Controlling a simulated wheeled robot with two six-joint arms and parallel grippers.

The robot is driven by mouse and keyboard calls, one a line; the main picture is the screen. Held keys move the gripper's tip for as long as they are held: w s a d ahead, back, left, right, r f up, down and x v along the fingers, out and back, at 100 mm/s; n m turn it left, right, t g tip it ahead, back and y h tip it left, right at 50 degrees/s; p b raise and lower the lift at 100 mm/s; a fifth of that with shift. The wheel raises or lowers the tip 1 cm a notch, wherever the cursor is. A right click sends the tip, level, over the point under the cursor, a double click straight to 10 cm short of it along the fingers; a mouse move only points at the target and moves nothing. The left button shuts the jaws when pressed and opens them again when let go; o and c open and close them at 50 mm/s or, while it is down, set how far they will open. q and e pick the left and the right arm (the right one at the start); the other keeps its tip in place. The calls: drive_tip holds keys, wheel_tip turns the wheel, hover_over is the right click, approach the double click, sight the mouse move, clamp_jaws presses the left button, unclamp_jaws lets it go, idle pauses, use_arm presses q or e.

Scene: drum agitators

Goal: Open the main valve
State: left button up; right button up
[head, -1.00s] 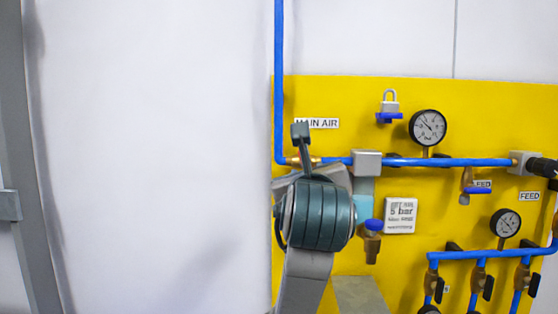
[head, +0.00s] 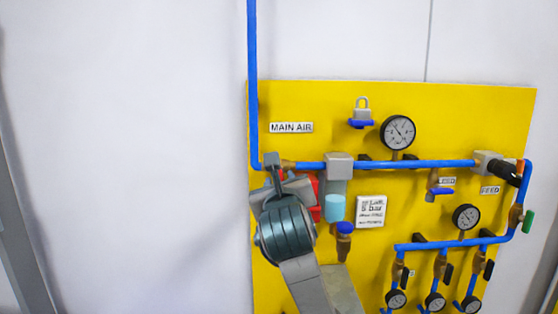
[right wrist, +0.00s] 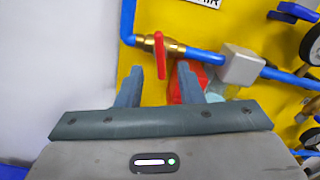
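The main valve is a brass body (right wrist: 146,42) in the blue pipe below the MAIN AIR label, with a red lever (right wrist: 160,56) hanging down from it. In the right wrist view my right gripper (right wrist: 158,82) is open, with the lower part of the red lever between its two fingers. I cannot tell whether a finger touches the lever. In the head view my right gripper (head: 273,165) is at the pipe's left end and hides most of the valve. The MAIN AIR label (head: 291,127) is just above. My left gripper is not in view.
A grey regulator block (head: 339,166) with a pale blue bowl (head: 334,207) sits right of the valve, beside a red part (head: 313,190). A blue padlock (head: 361,115), a pressure gauge (head: 397,132) and a bleed valve (head: 439,190) are further right. The white wall at left is clear.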

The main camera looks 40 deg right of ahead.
sight(279, 172)
drive_tip(key=p+x, duration=0.1)
drive_tip(key=x, duration=0.4)
drive_tip(key=shift+w+d, duration=0.25)
drive_tip(key=shift+w, duration=0.05)
drive_tip(key=shift+c, duration=0.4)
clamp_jaws()
